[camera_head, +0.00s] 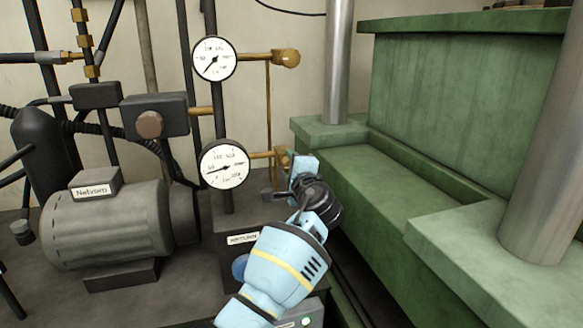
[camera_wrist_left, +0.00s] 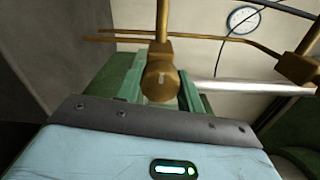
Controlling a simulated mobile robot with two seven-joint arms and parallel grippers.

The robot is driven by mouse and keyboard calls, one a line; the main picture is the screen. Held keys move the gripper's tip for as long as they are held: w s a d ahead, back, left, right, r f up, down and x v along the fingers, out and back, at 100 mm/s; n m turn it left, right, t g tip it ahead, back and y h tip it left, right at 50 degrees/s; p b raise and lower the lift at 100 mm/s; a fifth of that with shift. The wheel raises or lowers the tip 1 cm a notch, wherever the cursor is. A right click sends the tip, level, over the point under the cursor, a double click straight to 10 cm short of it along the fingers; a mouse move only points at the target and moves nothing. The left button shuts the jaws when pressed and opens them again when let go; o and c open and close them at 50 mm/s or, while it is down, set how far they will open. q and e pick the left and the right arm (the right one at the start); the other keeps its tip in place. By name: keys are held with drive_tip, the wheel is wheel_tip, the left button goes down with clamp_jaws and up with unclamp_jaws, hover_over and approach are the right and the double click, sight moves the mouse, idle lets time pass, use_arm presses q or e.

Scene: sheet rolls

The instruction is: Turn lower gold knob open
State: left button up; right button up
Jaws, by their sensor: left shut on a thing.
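The lower gold knob (camera_head: 284,157) sits at the end of a short gold pipe beside the lower gauge, and is partly hidden by my gripper in the head view. In the left wrist view the round knob (camera_wrist_left: 160,86) faces the camera, with a pale mark on its face. My left gripper (camera_head: 294,163) is at the knob; its two fingers stand either side of it in the wrist view (camera_wrist_left: 162,94), shut on it. The pale mark looks roughly upright in the wrist view. My right gripper is not in view.
An upper gold knob (camera_head: 286,57) is above, by the upper gauge (camera_head: 214,59). The lower gauge (camera_head: 223,166) is just left of my gripper. A grey motor (camera_head: 105,228) stands left. A green press (camera_head: 455,105) with steel columns fills the right, close to my arm.

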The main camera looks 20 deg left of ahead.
use_arm(q)
drive_tip(key=shift+n, duration=0.4)
drive_tip(key=o, duration=1)
drive_tip(key=v, duration=0.7)
drive_tip(key=shift+s+d, duration=0.2)
drive_tip(key=shift+s, duration=0.15)
